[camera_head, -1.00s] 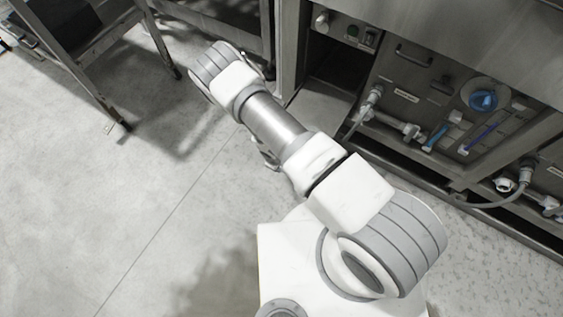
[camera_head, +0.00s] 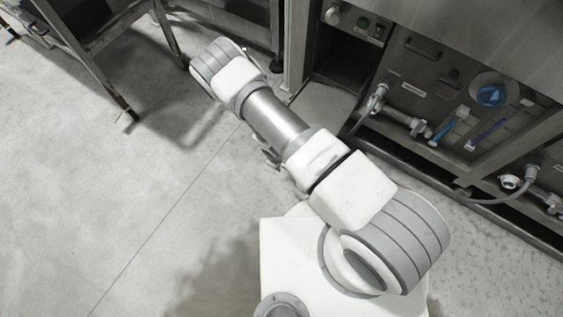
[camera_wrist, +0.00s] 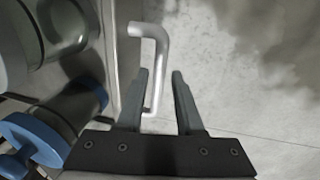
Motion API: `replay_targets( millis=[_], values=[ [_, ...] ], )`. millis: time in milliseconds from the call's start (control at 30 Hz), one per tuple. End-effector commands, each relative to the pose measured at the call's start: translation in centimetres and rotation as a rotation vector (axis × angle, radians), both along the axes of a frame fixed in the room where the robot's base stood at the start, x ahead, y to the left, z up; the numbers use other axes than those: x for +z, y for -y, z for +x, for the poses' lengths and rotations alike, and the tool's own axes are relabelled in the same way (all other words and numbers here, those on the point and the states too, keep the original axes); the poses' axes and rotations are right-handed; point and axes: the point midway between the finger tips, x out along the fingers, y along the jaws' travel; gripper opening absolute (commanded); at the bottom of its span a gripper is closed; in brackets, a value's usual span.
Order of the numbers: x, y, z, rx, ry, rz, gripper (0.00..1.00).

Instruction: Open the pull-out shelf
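A pale metal bar handle (camera_wrist: 159,62) shows in the wrist view, fixed to the edge of a light grey panel (camera_wrist: 110,45). I take it for the pull-out shelf's handle; the shelf itself is not clearly seen. My gripper (camera_wrist: 160,74) is open, with its two dark fingers apart. The handle's long bar appears between the fingers, nearer the left one. Whether it lies at fingertip depth or beyond, I cannot tell.
Left in the wrist view are a blue-topped part (camera_wrist: 35,138) and a glassy cylinder (camera_wrist: 62,25). Open floor (camera_head: 90,190) lies left.

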Motion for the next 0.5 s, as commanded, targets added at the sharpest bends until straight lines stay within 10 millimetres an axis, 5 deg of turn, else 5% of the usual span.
replay_targets(
  millis=[500],
  values=[
    [1.7, 0.0, -0.1, 0.0, 0.001, -0.002, 0.49]
  ],
)
